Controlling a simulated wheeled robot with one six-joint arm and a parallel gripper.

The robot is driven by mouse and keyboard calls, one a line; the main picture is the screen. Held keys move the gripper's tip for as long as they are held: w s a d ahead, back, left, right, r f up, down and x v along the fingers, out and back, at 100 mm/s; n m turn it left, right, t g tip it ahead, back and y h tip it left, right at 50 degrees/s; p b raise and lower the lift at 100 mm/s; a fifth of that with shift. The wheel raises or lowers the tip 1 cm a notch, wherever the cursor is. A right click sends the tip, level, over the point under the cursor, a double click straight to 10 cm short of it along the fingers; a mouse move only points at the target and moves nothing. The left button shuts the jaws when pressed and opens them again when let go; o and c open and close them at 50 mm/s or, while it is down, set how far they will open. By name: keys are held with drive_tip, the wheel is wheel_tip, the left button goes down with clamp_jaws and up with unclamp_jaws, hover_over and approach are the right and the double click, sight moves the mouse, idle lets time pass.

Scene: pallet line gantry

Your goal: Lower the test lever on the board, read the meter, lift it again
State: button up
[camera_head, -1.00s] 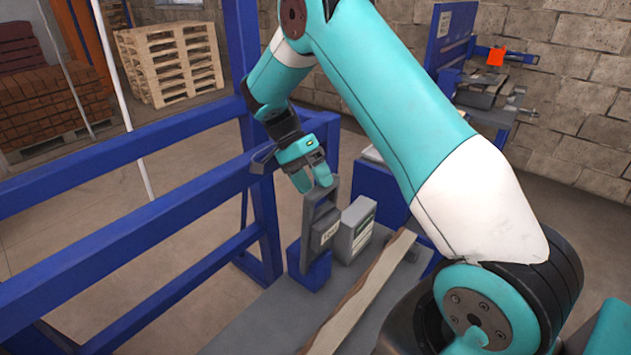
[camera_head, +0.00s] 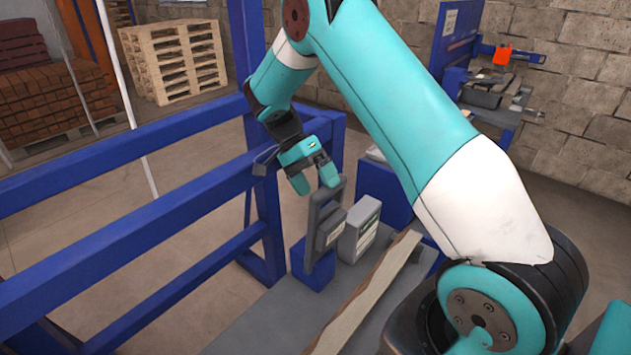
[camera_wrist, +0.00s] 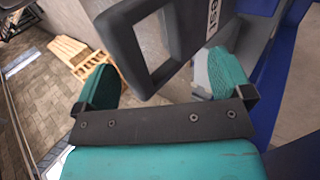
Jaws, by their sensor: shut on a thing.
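The test lever (camera_head: 331,240) is a dark grey upright piece with a rectangular opening at its top and a white label. It stands over a blue block (camera_head: 318,270). My gripper (camera_head: 315,188) is shut on the top of the lever. In the wrist view my gripper (camera_wrist: 158,78) has its teal fingers on either side of the lever's frame (camera_wrist: 190,35), and part of the label shows. Right beside the lever stands a light grey box (camera_head: 352,241), perhaps the meter, with a pale, green-edged face seen at a slant. No reading can be made out.
Blue rails (camera_head: 120,160) run along the left of the lever. A long plank (camera_head: 368,293) lies on the grey surface (camera_head: 262,318) to the right. Wooden pallets (camera_head: 172,62) stand far back left. A blue workstation (camera_head: 460,45) is at the back right.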

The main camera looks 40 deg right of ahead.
drive_tip(key=shift+f, duration=0.2)
drive_tip(key=shift+c, duration=0.3)
drive_tip(key=shift+r, duration=0.25)
drive_tip(key=shift+c, duration=0.8)
wheel_tip(320, 180, up, 20)
drive_tip(key=p, duration=1.2)
drive_tip(key=shift+c, duration=1.2)
